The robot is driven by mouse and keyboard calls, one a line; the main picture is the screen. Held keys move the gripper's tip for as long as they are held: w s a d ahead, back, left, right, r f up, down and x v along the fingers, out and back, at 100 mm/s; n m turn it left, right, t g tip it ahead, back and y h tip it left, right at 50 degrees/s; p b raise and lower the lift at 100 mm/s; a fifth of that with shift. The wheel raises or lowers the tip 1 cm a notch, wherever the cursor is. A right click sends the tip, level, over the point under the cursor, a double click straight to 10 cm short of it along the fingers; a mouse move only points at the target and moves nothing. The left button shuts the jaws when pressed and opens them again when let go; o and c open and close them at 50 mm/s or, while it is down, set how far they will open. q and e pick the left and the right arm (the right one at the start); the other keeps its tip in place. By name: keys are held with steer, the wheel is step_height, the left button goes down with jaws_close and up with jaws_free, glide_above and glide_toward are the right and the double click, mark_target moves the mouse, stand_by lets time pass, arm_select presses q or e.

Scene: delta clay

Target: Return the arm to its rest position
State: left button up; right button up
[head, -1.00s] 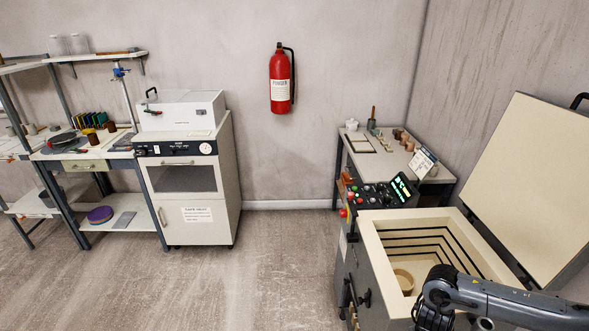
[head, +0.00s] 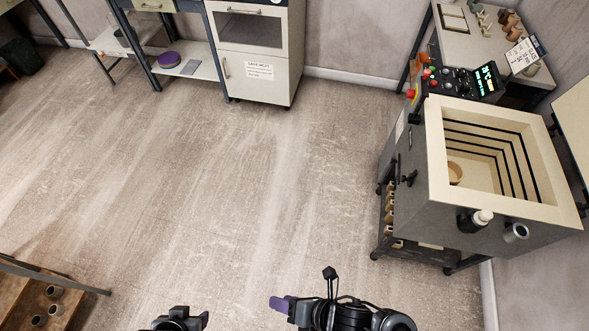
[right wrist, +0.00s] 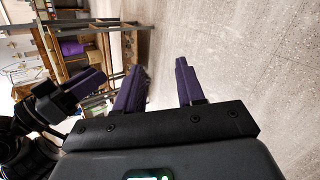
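My right gripper (head: 280,304) is at the bottom middle of the head view, held over the bare floor and away from the kiln. In the right wrist view, its two purple fingers (right wrist: 160,78) stand apart with nothing between them. My left gripper (head: 205,319) shows only in part at the bottom edge of the head view, left of the right one. How far its fingers are apart cannot be seen. The open kiln (head: 437,142) stands at the right, with a tan bowl (head: 455,173) inside it.
The kiln's raised lid (head: 577,125) is partly cut off at the right edge. A white oven cabinet (head: 250,62) stands at the back. A wooden shelf with pots (head: 35,290) is at the lower left. The middle floor is clear.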

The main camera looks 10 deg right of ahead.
steer(key=d+r+m+g+h, duration=0.1)
steer(key=d+m+h, duration=0.3)
steer(key=d+m, duration=0.95)
steer(key=d+r+m+g+h, duration=0.1)
steer(key=d+m+h, duration=0.5)
steer(key=m, duration=1.3)
step_height(320, 180, up, 38)
steer(key=d+y+p, duration=0.1)
steer(key=d+p, duration=0.1)
steer(key=p, duration=3.6)
steer(key=shift+r+t+y, duration=0.2)
steer(key=shift+t+y, duration=0.1)
steer(key=shift+d+n, duration=0.1)
steer(key=shift+n, duration=0.15)
